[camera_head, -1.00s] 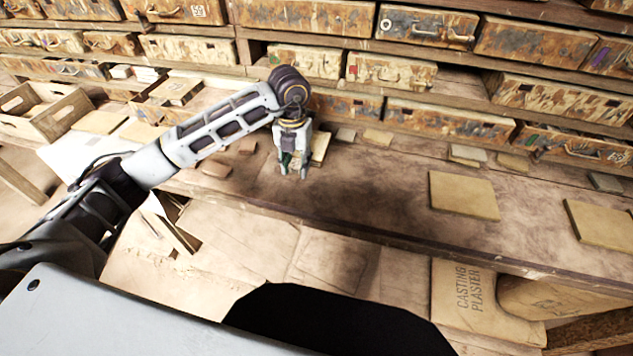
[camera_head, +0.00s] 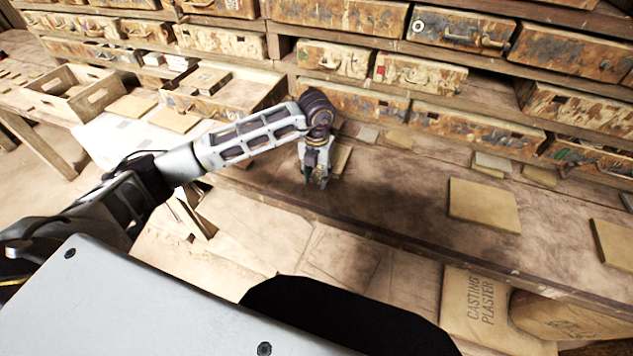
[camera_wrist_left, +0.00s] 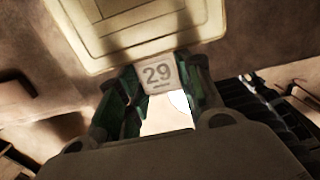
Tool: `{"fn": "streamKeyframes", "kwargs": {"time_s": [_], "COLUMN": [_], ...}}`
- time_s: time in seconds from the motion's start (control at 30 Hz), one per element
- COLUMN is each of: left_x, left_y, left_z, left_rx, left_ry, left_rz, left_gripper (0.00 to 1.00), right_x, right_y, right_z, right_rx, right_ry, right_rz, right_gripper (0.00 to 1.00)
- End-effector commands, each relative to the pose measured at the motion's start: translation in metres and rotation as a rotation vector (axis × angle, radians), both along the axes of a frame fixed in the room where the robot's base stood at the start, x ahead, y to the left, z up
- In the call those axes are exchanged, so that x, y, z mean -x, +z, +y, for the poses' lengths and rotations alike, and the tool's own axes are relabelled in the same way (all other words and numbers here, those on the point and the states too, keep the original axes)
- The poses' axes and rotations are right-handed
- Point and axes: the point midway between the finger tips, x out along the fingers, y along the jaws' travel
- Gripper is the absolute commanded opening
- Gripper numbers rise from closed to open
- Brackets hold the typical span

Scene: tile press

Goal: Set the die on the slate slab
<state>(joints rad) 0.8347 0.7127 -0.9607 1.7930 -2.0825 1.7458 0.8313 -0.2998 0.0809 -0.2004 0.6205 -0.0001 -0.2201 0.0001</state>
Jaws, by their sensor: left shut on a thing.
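My left gripper (camera_head: 317,180) is low over the front part of the wooden bench, pointing down. In the left wrist view its fingers (camera_wrist_left: 155,90) are shut on a small pale block marked "29" (camera_wrist_left: 157,75), which I take to be the die. The fingers mostly hide it in the head view. A cream plate with a stepped border (camera_wrist_left: 130,22) lies just beyond the fingertips; its edge shows behind the gripper in the head view (camera_head: 342,158). I cannot tell for sure which slab is slate; a small greyish tile (camera_head: 367,134) lies behind the gripper. My right gripper is not in view.
A large tan slab (camera_head: 483,205) lies on the bench to the right, another (camera_head: 613,244) at the right edge. Small tiles (camera_head: 493,163) lie along the back under rusty drawers (camera_head: 478,130). The bench between gripper and tan slab is clear. A wooden crate (camera_head: 78,95) stands at left.

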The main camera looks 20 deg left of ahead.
Motion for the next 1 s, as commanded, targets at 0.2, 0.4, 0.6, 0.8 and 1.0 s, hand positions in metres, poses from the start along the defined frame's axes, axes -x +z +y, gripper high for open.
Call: {"fn": "streamKeyframes", "kwargs": {"time_s": [0.2, 0.4, 0.6, 0.8, 1.0], "left_x": [0.000, -0.001, -0.001, -0.001, 0.000], "left_y": [-0.020, -0.031, -0.032, -0.034, -0.035], "left_z": [0.000, 0.000, 0.000, 0.000, 0.000], "left_rx": [0.001, 0.001, 0.001, 0.001, 0.000], "left_ry": [0.000, -0.001, -0.001, -0.001, 0.000], "left_rz": [0.000, -0.003, -0.003, -0.003, 0.000], "left_gripper": [0.00, 0.00, 0.00, 0.00, 0.57], "right_x": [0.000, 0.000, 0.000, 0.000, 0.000], "right_y": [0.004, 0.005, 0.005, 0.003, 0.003], "right_z": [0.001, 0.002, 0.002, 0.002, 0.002], "right_rx": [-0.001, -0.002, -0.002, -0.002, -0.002], "right_ry": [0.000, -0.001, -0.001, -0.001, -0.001], "right_rz": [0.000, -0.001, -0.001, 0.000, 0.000], "right_gripper": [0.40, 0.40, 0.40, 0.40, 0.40]}}
